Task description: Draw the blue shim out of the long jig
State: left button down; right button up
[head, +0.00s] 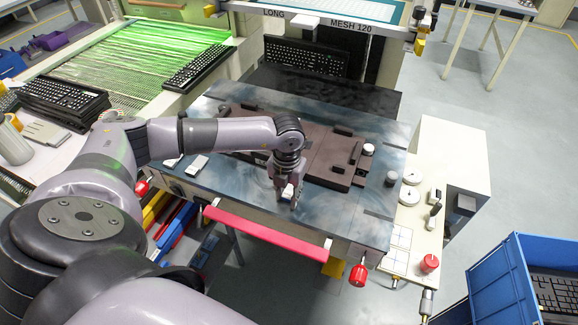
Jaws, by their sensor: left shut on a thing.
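The long jig is a dark brown plate (322,151) lying on the blue-grey table top, with blocks and raised parts on it. My left gripper (290,201) points down at the near edge of the jig. It is shut on a small pale piece (288,190), mostly hidden by the fingers. I cannot tell whether this is part of the blue shim; no clearly blue shim shows. My arm hides the left part of the jig. My right gripper is out of view.
Pale pieces (197,165) lie left of the jig. A red bar (265,232) runs along the table's near edge. A black keyboard (305,57) stands behind. A side bench (440,165) with dials is to the right, and a blue crate (505,285) is at lower right.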

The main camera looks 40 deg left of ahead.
pick_arm(q)
jog(key=shift+s, duration=0.1)
jog(key=s+r+p, duration=0.2)
jog(key=shift+s+d+r+p, duration=0.25)
jog(key=shift+s+d+p, duration=0.15)
jog(key=shift+s+d+r+p, duration=0.1)
jog(key=shift+s+r+p, duration=0.2)
jog(key=shift+s, duration=0.25)
dwell(0.3)
